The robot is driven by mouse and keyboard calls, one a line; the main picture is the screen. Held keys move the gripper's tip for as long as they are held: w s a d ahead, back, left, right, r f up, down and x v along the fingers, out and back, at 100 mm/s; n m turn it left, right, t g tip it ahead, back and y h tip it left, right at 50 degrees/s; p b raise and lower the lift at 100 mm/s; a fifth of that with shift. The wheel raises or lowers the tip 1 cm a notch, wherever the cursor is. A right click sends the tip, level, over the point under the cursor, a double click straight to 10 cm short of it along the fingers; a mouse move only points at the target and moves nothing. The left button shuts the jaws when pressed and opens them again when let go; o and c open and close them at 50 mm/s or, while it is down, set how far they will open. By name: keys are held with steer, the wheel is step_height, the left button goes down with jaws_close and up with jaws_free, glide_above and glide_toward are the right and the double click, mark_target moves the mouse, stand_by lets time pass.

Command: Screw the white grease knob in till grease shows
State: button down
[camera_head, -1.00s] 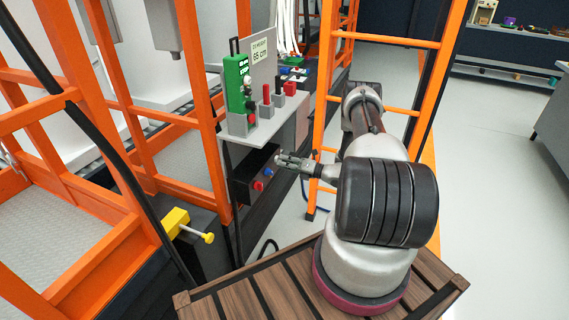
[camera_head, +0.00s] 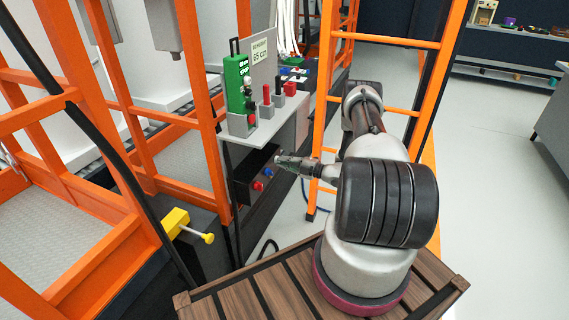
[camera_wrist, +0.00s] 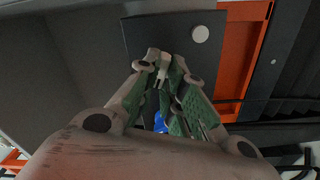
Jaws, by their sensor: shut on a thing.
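My gripper (camera_head: 279,159) is at the upper right end of a row of knobs on a black box (camera_head: 243,188), in line with the blue knob (camera_head: 268,171) and the red knob (camera_head: 257,185). In the wrist view its fingers (camera_wrist: 157,66) are closed together at the dark panel face. They are shut on what appears to be the white grease knob, which the fingertips mostly cover. The blue knob also shows in the wrist view (camera_wrist: 159,122) between the finger links. A pale round disc (camera_wrist: 200,34) sits on the panel, apart from the fingers. I cannot make out any grease.
Above the box, a grey shelf (camera_head: 270,130) carries a green control box (camera_head: 236,85) and red-topped levers. An orange ladder frame (camera_head: 330,80) stands close behind my arm. A yellow fitting (camera_head: 175,222) sticks out at lower left.

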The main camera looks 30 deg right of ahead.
steer(key=m, duration=0.7)
steer(key=shift+s, duration=0.1)
stand_by(0.5)
steer(key=c, duration=1.5)
jaws_free()
steer(key=shift+d, duration=0.1)
steer(key=v, duration=1.2)
